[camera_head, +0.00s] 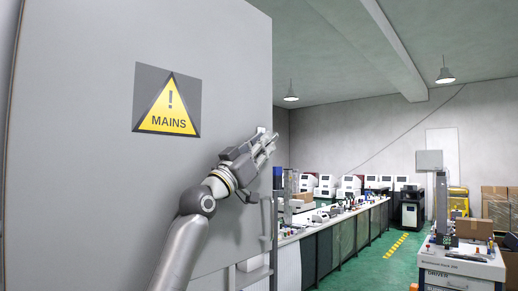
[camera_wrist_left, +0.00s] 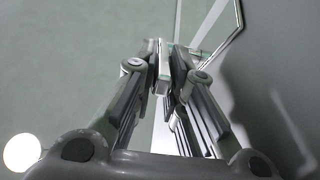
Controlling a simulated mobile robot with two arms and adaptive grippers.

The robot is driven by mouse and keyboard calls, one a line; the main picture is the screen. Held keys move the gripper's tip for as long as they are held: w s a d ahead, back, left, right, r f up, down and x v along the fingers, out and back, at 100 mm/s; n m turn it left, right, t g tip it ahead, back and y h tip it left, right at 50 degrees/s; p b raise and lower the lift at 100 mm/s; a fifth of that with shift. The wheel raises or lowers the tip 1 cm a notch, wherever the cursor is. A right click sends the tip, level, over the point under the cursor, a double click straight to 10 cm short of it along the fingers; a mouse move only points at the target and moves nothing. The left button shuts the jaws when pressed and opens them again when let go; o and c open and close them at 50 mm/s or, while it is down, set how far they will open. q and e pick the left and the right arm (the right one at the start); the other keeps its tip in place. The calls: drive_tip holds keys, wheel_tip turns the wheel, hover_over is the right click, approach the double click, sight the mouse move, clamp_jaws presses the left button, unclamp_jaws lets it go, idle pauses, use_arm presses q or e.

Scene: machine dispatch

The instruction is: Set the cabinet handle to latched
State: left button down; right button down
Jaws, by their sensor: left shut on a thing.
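The grey cabinet (camera_head: 85,190) fills the left of the head view and has a yellow MAINS warning sign (camera_head: 170,108) on its face. My left gripper (camera_head: 268,146) is at the cabinet's right edge, shut on the cabinet handle. Only a small pale part of the handle (camera_head: 261,130) shows in the head view. In the left wrist view, the handle (camera_wrist_left: 162,76) is a narrow light bar between the fingertips of my left gripper (camera_wrist_left: 165,68). The fingers hide most of the handle, and I cannot tell its exact angle. My right gripper is not in view.
A long bench (camera_head: 312,246) with machines runs back beyond the cabinet's right edge. A cart marked DRIVER (camera_head: 458,268) stands at the right, with cardboard boxes (camera_head: 496,200) behind it. The green floor (camera_head: 385,272) between bench and cart is open.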

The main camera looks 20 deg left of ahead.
use_arm(q)
drive_tip(key=shift+s+a+r, duration=0.1)
drive_tip(key=shift+s+r, duration=0.05)
drive_tip(key=shift+r, duration=0.2)
drive_tip(key=c, duration=1.9)
unclamp_jaws()
drive_tip(key=o, duration=0.4)
drive_tip(key=shift+w+d+f, duration=0.3)
drive_tip(key=shift+w+f, duration=0.05)
drive_tip(key=shift+w, duration=0.3)
drive_tip(key=shift+s+a+f, duration=0.15)
drive_tip(key=shift+s+a, duration=0.05)
drive_tip(key=shift+s, duration=0.3)
drive_tip(key=v, duration=1.1)
drive_tip(key=shift+w+f, duration=0.15)
drive_tip(key=shift+f, duration=0.15)
